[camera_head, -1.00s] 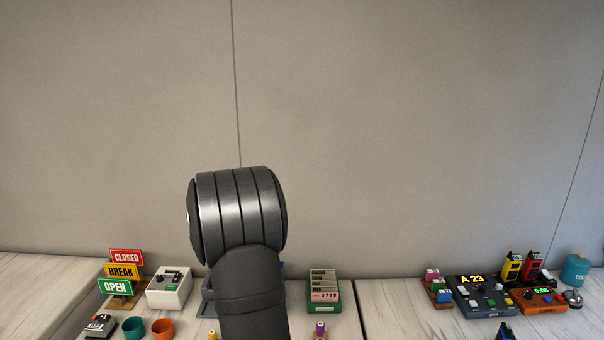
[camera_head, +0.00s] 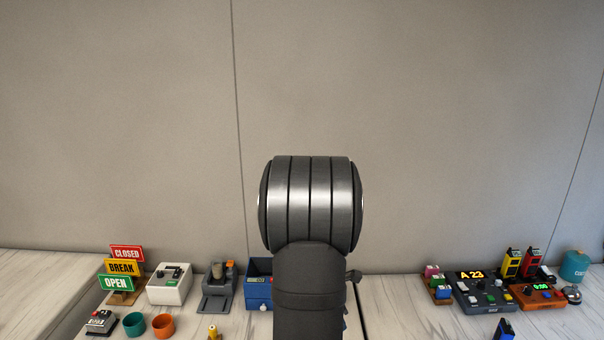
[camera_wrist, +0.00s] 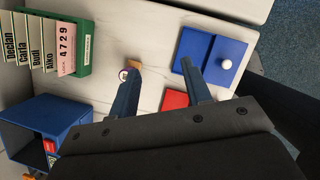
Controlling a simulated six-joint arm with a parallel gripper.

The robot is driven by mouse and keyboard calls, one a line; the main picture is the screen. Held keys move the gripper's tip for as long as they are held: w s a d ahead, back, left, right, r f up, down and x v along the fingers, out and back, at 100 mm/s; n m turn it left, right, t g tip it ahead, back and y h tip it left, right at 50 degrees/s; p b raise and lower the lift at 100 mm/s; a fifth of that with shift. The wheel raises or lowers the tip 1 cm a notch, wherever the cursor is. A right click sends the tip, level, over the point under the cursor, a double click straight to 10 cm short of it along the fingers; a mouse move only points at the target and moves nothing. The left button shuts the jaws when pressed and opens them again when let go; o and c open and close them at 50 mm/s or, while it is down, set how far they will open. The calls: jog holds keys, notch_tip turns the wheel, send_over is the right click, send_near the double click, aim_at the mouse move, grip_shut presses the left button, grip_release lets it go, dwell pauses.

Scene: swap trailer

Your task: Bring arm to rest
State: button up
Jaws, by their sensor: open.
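My arm (camera_head: 310,205) stands upright in the middle of the head view and hides part of the table. My gripper (camera_wrist: 160,78) is in the wrist view, with its two dark blue fingers apart and nothing between them. It is above the pale table. A small round-topped object lies at the left fingertip, partly hidden; I cannot tell whether they touch. A red flat piece (camera_wrist: 175,99) shows beside the right finger, partly covered by it.
The wrist view shows a green card rack (camera_wrist: 84,55), an open blue box (camera_wrist: 40,125) and a blue panel with a white knob (camera_wrist: 208,52). In the head view, signs (camera_head: 122,269), a white device (camera_head: 169,285) and cups (camera_head: 163,326) stand left; consoles (camera_head: 484,292) stand right.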

jog(key=s+d, duration=0.3)
jog(key=d, duration=0.5)
jog(key=shift+s+d+m, duration=0.3)
jog(key=shift+s+m, duration=0.05)
jog(key=shift+m, duration=0.05)
jog(key=shift+w+a, duration=0.1)
jog(key=w+a+n, duration=0.1)
jog(key=w+a, duration=0.1)
jog(key=a, duration=0.8)
jog(key=w+a, duration=0.3)
jog(key=a, duration=0.7)
jog(key=shift+w+n, duration=0.3)
jog(key=shift+n, duration=0.1)
jog(key=shift+d, duration=0.1)
